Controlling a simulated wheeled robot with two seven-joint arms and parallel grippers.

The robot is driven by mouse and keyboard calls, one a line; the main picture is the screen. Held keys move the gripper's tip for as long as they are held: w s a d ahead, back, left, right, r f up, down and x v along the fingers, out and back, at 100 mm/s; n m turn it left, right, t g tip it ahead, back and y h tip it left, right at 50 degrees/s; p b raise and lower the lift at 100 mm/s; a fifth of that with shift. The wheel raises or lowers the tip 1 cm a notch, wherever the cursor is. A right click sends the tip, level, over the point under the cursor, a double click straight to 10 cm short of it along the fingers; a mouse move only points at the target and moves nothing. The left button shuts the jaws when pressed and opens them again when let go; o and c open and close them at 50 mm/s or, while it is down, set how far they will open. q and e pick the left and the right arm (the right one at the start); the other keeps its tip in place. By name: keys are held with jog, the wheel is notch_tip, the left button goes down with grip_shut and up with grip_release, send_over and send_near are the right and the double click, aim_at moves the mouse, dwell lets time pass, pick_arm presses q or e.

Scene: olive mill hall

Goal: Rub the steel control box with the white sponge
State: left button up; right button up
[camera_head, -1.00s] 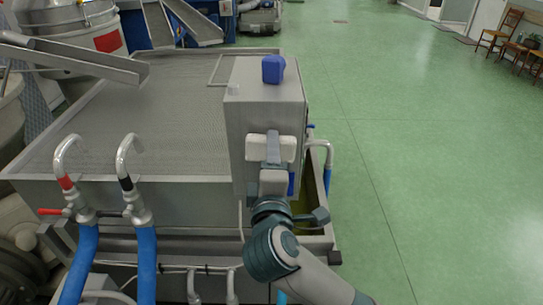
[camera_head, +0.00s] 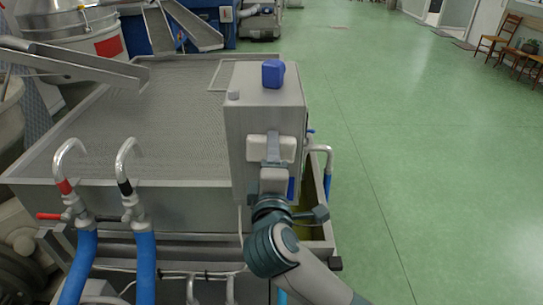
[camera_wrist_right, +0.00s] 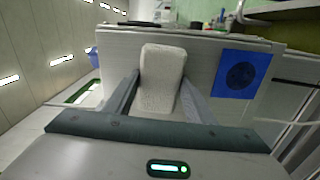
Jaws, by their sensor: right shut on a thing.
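The steel control box (camera_head: 240,130) stands upright at the right end of the grey mesh-topped machine in the head view. The white sponge (camera_head: 256,148) is at its front face. My right gripper (camera_head: 273,147) is shut on the sponge, its arm reaching in from below. In the right wrist view the sponge (camera_wrist_right: 162,75) sits between both fingers, in front of the pale grey box face (camera_wrist_right: 205,65). Whether it touches the face I cannot tell. My left gripper is not in view.
A blue object (camera_head: 273,74) is on top of the box. A blue panel with a dark round part (camera_wrist_right: 243,75) is right of the sponge in the wrist view. Two pipes (camera_head: 126,165) with blue hoses stand at left. Open green floor (camera_head: 400,160) lies to the right.

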aim_at(289, 154)
jog(key=shift+d, duration=0.1)
jog(key=shift+s+d, duration=0.1)
jog(key=shift+d, duration=1.8)
jog(key=shift+a, duration=0.1)
jog(key=a+b, duration=0.1)
jog(key=a, duration=0.2)
jog(key=shift+a, duration=0.4)
